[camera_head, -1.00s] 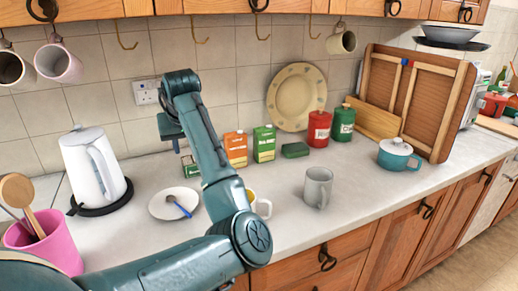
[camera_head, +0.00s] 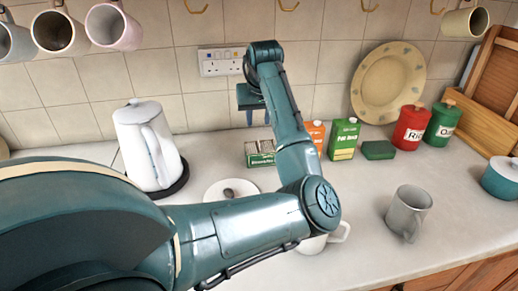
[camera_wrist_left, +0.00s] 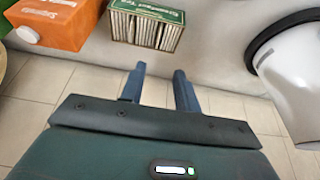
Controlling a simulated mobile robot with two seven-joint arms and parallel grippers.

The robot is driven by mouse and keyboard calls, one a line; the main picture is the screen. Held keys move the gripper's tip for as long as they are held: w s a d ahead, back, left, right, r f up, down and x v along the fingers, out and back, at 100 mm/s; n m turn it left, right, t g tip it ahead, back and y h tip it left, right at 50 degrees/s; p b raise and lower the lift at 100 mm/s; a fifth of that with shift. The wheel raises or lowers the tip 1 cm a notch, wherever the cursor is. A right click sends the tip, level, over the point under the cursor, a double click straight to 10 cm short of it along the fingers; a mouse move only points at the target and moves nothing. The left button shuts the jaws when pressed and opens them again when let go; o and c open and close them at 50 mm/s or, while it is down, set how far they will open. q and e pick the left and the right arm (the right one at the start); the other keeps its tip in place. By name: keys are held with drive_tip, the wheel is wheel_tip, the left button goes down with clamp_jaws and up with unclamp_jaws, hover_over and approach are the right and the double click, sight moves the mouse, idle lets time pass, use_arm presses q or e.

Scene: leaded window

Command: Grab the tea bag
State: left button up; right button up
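The tea bags show as a row of pale upright packets (camera_wrist_left: 145,29) in an open green box (camera_wrist_left: 172,11) in the left wrist view. In the head view the green box (camera_head: 260,159) stands on the counter near the wall, partly behind my left arm. My left gripper (camera_head: 251,112) is above and slightly left of the box, near the wall, pointing down. In the wrist view its two fingers (camera_wrist_left: 159,72) are apart with nothing between them, and the box lies beyond their tips. My right gripper is not in view.
A white kettle (camera_head: 148,150) stands left of the box. Orange (camera_head: 315,134) and green (camera_head: 343,139) cartons stand close on its right. A saucer (camera_head: 228,184), partly hidden, and a grey mug (camera_head: 408,213) are nearer. Mugs hang above left.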

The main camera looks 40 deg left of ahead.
sight(258, 141)
use_arm(q)
drive_tip(key=x, duration=0.3)
drive_tip(key=shift+a+f, duration=0.1)
drive_tip(key=shift+f, duration=0.2)
drive_tip(key=shift+w+d+p+x, duration=0.15)
drive_tip(key=shift+p+x, duration=0.1)
drive_tip(key=shift+x, duration=1.1)
drive_tip(key=shift+w+d+p+x, duration=0.1)
drive_tip(key=shift+d+p+x, duration=0.15)
drive_tip(key=shift+x, duration=1.15)
drive_tip(key=shift+c, duration=0.2)
clamp_jaws()
